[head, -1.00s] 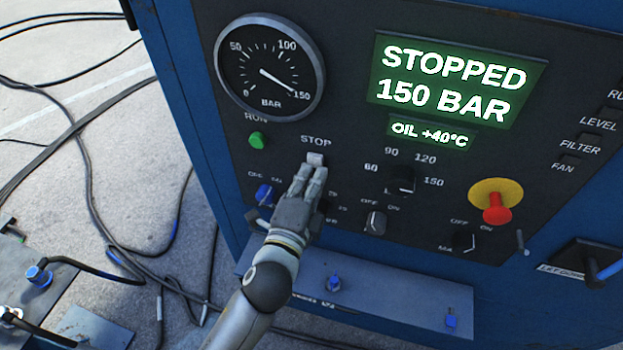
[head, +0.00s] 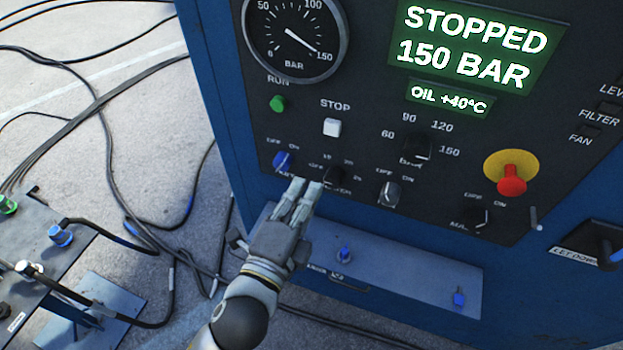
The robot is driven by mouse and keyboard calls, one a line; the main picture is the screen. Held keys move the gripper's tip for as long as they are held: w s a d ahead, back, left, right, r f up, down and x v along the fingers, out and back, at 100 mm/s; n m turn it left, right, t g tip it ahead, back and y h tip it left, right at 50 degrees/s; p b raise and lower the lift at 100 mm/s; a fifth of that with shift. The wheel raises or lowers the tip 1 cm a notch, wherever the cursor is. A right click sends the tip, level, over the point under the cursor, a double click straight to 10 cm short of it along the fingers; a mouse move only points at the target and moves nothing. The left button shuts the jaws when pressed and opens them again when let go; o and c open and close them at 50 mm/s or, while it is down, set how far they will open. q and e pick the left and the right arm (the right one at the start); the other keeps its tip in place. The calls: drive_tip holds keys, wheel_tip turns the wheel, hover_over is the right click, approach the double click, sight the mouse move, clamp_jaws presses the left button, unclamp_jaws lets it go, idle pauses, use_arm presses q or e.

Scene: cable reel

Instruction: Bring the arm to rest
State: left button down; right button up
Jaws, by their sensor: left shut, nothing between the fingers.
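My left gripper (head: 299,190) is in front of the lower left part of the control panel. Its fingers are together with nothing between them, and they point up at the panel. The white STOP button (head: 331,127) is above the fingertips and uncovered. The display (head: 470,47) reads STOPPED, 150 BAR, and below it OIL +40°C. The gauge (head: 293,37) needle points near 150. The fingers partly hide the labels near a small dark knob (head: 334,177). My right gripper is not in view.
The panel also has a green RUN button (head: 277,104), a blue knob (head: 283,162) close to my fingers, and a red emergency button (head: 511,180). A ledge (head: 400,272) juts out below. Black cables (head: 110,165) lie on the floor at left, beside a metal block with fittings (head: 30,240).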

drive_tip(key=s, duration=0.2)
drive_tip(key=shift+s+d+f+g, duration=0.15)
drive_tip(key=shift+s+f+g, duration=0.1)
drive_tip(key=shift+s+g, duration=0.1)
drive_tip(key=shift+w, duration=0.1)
